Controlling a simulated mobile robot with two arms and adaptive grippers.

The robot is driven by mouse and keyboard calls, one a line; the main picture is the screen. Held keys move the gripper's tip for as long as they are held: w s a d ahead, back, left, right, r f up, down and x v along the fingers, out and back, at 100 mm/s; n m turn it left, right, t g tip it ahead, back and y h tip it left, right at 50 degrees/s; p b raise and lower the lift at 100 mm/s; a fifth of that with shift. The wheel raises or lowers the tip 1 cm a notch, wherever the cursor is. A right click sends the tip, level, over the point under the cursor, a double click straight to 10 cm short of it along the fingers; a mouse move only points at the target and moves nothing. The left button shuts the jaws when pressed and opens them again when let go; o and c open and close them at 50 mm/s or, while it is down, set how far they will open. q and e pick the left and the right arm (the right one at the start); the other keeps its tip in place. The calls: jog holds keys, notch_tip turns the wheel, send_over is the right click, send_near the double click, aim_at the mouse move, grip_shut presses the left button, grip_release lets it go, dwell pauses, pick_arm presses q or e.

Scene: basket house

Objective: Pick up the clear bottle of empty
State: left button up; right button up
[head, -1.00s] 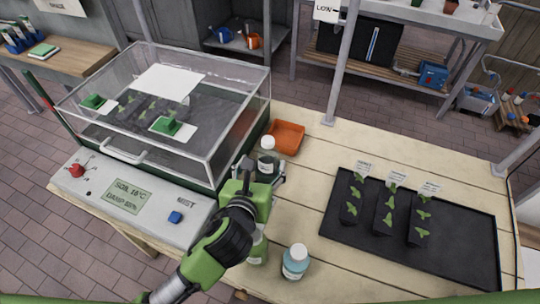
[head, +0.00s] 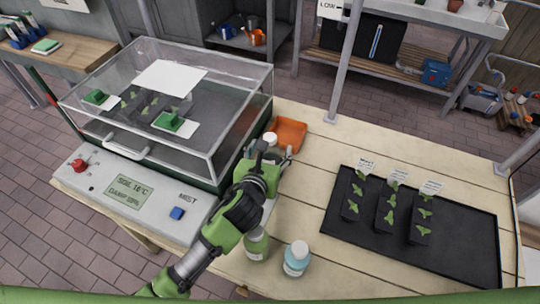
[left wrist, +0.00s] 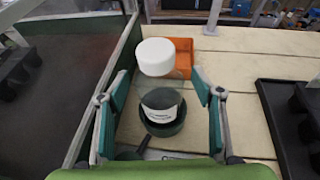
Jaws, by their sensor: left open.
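The clear bottle (left wrist: 158,88) with a white cap stands upright on the wooden table; its lower part is dark green and carries a pale label. In the head view its white cap (head: 271,138) shows, while most of its body is hidden behind my left gripper (head: 277,160). In the left wrist view my left gripper (left wrist: 160,108) is open, with one finger on each side of the bottle and visible gaps between. A green bottle (head: 257,244) and a pale blue bottle (head: 297,259) stand nearer. My right gripper is not in view.
A glass-lidded propagator (head: 215,130) stands close on the left. An orange tray (head: 290,134) lies just behind the bottle. A black tray (head: 465,235) with seedling strips is at the right. Bare table (head: 310,190) lies between.

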pick_arm(q)
jog(key=c, duration=1.2)
